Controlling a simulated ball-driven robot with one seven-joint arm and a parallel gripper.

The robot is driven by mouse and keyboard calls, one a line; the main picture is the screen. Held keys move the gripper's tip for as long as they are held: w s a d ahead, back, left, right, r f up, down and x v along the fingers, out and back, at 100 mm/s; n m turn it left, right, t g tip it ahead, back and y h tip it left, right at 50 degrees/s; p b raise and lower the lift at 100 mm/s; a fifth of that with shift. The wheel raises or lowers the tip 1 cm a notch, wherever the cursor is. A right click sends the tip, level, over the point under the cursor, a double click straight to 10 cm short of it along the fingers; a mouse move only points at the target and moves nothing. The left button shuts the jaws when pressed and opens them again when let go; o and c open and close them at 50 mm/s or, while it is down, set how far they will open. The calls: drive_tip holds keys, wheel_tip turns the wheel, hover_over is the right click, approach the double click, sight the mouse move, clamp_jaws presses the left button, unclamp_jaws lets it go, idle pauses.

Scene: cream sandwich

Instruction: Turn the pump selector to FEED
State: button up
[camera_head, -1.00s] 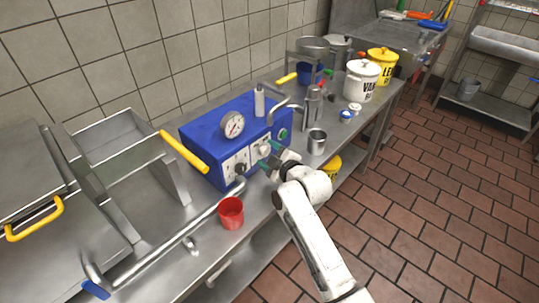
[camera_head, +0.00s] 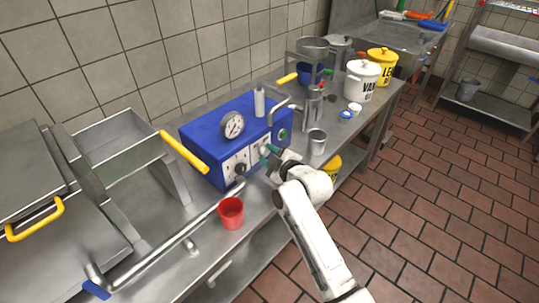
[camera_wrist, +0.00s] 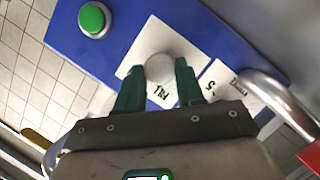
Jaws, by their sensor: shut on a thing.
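A blue machine (camera_head: 200,140) with a white-plated front stands on the steel bench. A round pale grey knob (camera_wrist: 160,67) sits on a white plate on its front. A label that seems to read FILL is beside the knob. My gripper (camera_head: 268,154) is at the machine's front. In the wrist view, the green fingers of my gripper (camera_wrist: 159,84) are on either side of the knob, shut on it. I see no pointer on the knob, so I cannot tell its setting. No FEED label is readable.
A green button (camera_wrist: 93,19) is on the same panel. A pressure gauge (camera_head: 232,125) is on the machine. A red cup (camera_head: 231,213) stands in front of it, and a steel cup (camera_head: 317,142) stands to the right. A bent steel pipe (camera_wrist: 265,90) passes near my gripper.

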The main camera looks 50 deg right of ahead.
drive_tip(key=shift+r, duration=0.1)
drive_tip(key=shift+d+r+m+y+p, duration=0.1)
drive_tip(key=shift+m+y+p, duration=0.35)
drive_tip(key=shift+m, duration=0.35)
drive_tip(key=shift+d+m+g+y+p, duration=0.15)
drive_tip(key=shift+m+g+y+p, duration=0.15)
drive_tip(key=shift+m+y, duration=0.7)
drive_tip(key=m+y, duration=0.2)
drive_tip(key=m, duration=0.1)
drive_tip(key=shift+d, duration=0.2)
drive_tip(key=shift+d+m+y+b, duration=0.15)
drive_tip(key=shift+m+y, duration=0.2)
drive_tip(key=shift+m, duration=0.35)
drive_tip(key=shift+m+y+b, duration=0.15)
drive_tip(key=shift+m+y, duration=0.15)
drive_tip(key=shift+m, duration=0.4)
drive_tip(key=o, duration=1)
drive_tip(key=shift+o, duration=0.2)
